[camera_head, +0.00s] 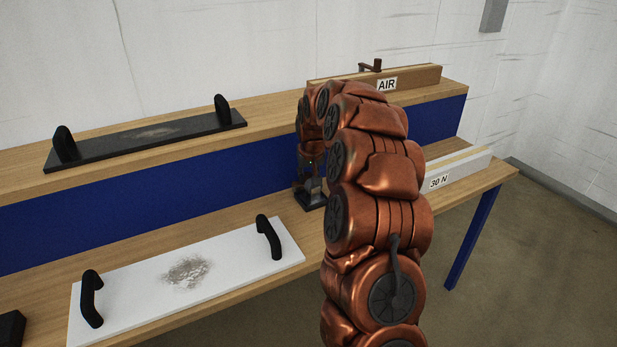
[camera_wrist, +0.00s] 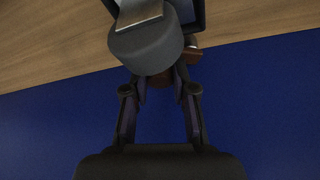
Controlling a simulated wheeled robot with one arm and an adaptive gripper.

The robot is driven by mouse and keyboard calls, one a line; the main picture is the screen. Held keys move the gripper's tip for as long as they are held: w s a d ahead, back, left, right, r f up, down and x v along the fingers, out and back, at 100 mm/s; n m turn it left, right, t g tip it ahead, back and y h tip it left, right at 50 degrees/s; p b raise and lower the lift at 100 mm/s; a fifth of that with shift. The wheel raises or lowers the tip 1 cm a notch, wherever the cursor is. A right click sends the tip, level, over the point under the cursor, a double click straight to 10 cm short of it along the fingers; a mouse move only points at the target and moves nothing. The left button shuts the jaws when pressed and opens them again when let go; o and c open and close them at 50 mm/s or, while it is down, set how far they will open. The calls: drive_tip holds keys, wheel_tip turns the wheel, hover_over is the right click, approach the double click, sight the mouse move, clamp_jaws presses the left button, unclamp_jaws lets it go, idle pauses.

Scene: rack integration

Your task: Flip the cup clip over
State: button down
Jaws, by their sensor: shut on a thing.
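My gripper (camera_head: 308,166) points down over the lower shelf, near the middle of the bench. In the wrist view its two dark fingers (camera_wrist: 160,84) close in on a small brown part. A grey rounded piece with a flat silver strip, which I take to be the cup clip (camera_wrist: 146,48), lies in front of the fingertips and hides where they grip. In the head view a dark square base with a grey part on it, likely the same clip (camera_head: 311,198), shows just under the gripper. My arm covers what is right of it.
A white panel with two black handles (camera_head: 130,309) lies on the lower shelf at left. A dark handled panel (camera_head: 190,128) lies on the upper shelf. A wooden AIR block (camera_head: 420,78) and a 30 N block (camera_head: 465,170) stand at right. The blue riser (camera_head: 150,205) backs the lower shelf.

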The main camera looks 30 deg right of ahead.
idle(0.3)
drive_tip(key=c, duration=0.9)
unclamp_jaws()
drive_tip(key=shift+c, duration=0.2)
drive_tip(key=shift+r, duration=0.1)
drive_tip(key=v, duration=1.2)
drive_tip(key=shift+a, duration=0.1)
drive_tip(key=shift+c, duration=0.2)
